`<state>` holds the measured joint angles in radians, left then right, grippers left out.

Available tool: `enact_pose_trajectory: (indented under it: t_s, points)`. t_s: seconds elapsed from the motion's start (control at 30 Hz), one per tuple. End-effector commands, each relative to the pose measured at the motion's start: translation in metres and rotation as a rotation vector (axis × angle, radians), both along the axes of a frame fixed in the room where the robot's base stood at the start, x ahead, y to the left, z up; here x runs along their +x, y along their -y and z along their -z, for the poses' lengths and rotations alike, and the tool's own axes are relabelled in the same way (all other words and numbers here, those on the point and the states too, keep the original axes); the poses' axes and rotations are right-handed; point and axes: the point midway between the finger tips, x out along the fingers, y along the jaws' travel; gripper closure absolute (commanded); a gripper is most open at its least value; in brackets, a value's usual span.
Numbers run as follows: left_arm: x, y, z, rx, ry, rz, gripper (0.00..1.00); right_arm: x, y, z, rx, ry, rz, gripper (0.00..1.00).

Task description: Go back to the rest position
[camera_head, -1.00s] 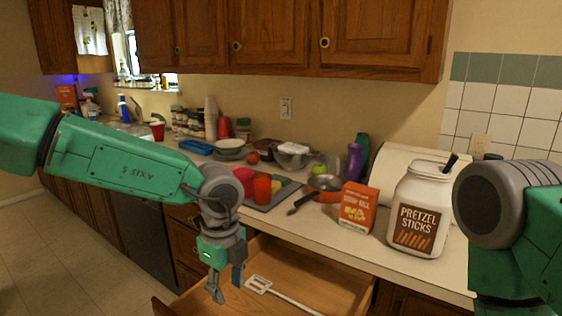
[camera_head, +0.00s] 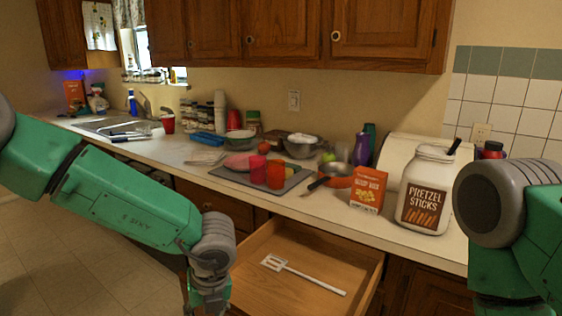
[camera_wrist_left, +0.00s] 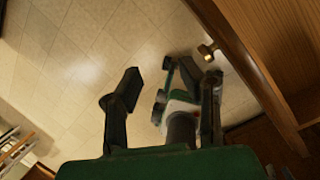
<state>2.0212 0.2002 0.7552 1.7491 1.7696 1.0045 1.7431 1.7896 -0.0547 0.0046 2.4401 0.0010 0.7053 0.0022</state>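My left gripper (camera_wrist_left: 172,80) is open in the left wrist view, its two dark fingers apart over the tiled floor, with no drawer item between them. In the head view its wrist is at the bottom edge, left of the open drawer, and its fingertips are cut off. My right arm stands at the right edge of the head view; its gripper is out of frame. The open wooden drawer (camera_head: 262,291) holds a white slotted spatula (camera_head: 310,280), lying flat and apart from my left gripper.
The sink (camera_head: 110,124) is at the far left. The floor (camera_head: 70,255) left of the drawer is clear.

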Motion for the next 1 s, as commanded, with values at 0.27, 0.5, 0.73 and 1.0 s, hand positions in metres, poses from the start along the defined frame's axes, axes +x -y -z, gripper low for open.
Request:
enact_pose_trajectory:
  t_s: [0.27, 0.5, 0.73, 1.0]
  points:
    - [-0.030, -0.048, 0.094, 0.276, -0.064, 0.770, 0.66, -0.001, 0.000, 0.024, 0.000, -0.001, 0.000, 0.63]
    - [-0.113, -0.090, 0.196, 0.524, -0.295, 1.975, 0.66, -0.001, 0.000, 0.055, 0.000, -0.001, 0.000, 0.63]
    - [-0.230, -0.118, 0.246, 0.498, -0.423, 3.043, 0.66, -0.001, 0.000, 0.078, 0.000, -0.001, 0.000, 0.63]
    - [-0.294, -0.131, 0.250, -0.294, 0.265, -2.668, 0.66, -0.001, 0.000, 0.085, 0.000, -0.001, 0.000, 0.63]
